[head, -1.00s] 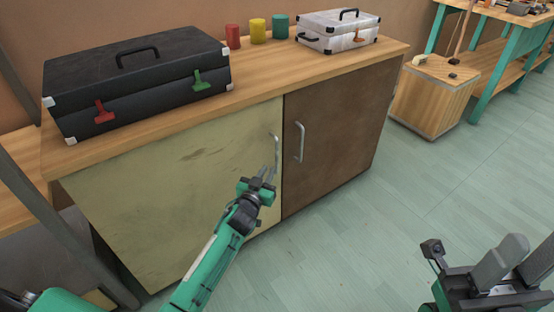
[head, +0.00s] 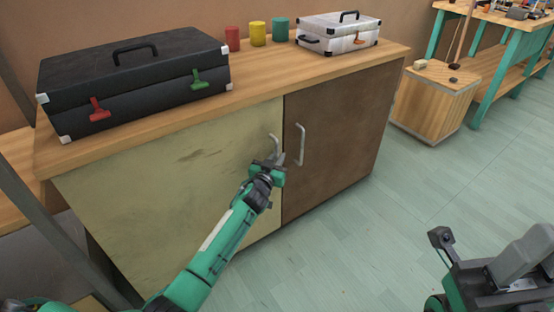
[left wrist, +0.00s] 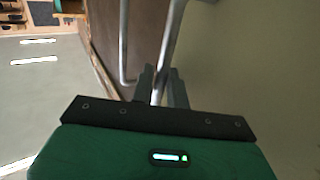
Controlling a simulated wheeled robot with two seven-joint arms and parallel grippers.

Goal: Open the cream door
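The cream door (head: 170,190) is the left door of the wooden cabinet and is closed. Its metal bar handle (head: 274,147) stands near its right edge. My left gripper (head: 275,161) is at the lower part of this handle. In the left wrist view the cream door's handle (left wrist: 170,40) runs down between the two dark fingers (left wrist: 161,86), which stand apart on either side of it. I cannot tell whether they touch the bar. My right arm's end (head: 495,275) is at the lower right, partly cut off; its fingertips are not clear.
The brown door (head: 335,135) is closed, its handle (head: 300,145) close beside my left gripper. A black case (head: 130,85), red, yellow and green cups (head: 257,33) and a silver case (head: 338,35) stand on the cabinet top. The floor (head: 380,230) in front is clear.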

